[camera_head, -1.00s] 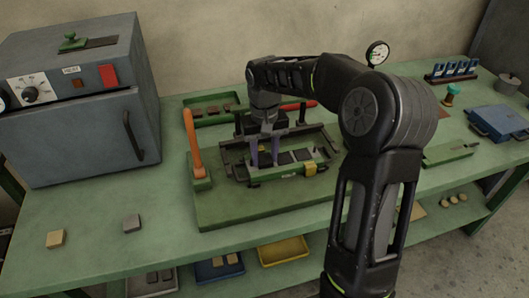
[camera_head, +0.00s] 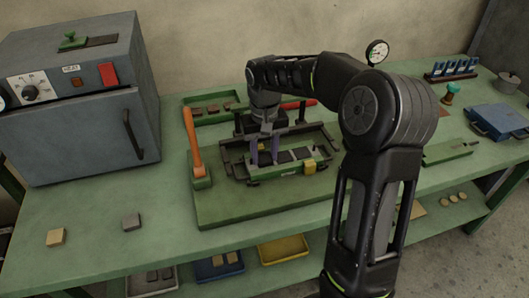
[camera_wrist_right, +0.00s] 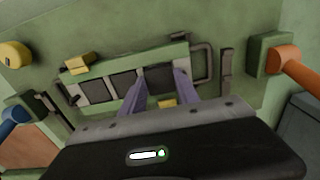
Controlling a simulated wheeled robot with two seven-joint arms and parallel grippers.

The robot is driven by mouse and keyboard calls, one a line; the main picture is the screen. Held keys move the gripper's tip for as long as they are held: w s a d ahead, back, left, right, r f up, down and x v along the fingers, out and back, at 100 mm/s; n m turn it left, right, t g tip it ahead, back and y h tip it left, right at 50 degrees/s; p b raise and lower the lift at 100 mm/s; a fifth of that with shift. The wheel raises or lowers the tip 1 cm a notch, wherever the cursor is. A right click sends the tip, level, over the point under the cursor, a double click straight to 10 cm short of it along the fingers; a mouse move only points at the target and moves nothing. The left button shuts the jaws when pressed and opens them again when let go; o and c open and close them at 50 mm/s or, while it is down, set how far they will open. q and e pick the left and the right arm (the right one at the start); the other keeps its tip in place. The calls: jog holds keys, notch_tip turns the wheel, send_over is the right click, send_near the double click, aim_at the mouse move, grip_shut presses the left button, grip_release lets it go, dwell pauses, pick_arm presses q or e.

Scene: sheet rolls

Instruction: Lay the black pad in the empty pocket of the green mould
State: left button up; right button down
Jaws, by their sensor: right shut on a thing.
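The green mould (camera_head: 285,170) lies in a dark frame on a green board. Its row of pockets also shows in the wrist view (camera_wrist_right: 128,105). Two pockets toward its yellow-block end hold dark pads (camera_wrist_right: 93,90) (camera_wrist_right: 123,85). My right gripper (camera_head: 265,163) points down over the other end. In the wrist view its purple fingers (camera_wrist_right: 160,88) are shut on the black pad (camera_wrist_right: 159,78), which lies at the end pocket and covers it. I cannot tell whether the pad rests on the pocket floor or is just above it. My left gripper is not in view.
An orange lever (camera_head: 193,140) stands left of the mould. A grey oven (camera_head: 80,115) fills the back left. A green tray (camera_head: 190,116) with several pads is behind. A yellow block (camera_head: 56,238) and a grey block (camera_head: 131,223) lie on the open front-left bench.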

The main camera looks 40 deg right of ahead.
jog(key=c, duration=1)
grip_release()
jog(key=shift+s+a+f, duration=0.15)
jog(key=shift+s+f, duration=0.05)
jog(key=shift+f, duration=0.15)
jog(key=shift+o, duration=0.6)
jog(key=shift+r, duration=0.15)
jog(key=shift+o, duration=0.3)
jog(key=r, duration=0.7)
jog(key=shift+w+r, duration=0.2)
jog(key=shift+w, duration=0.05)
jog(key=shift+r, duration=0.4)
jog(key=shift+s, duration=0.1)
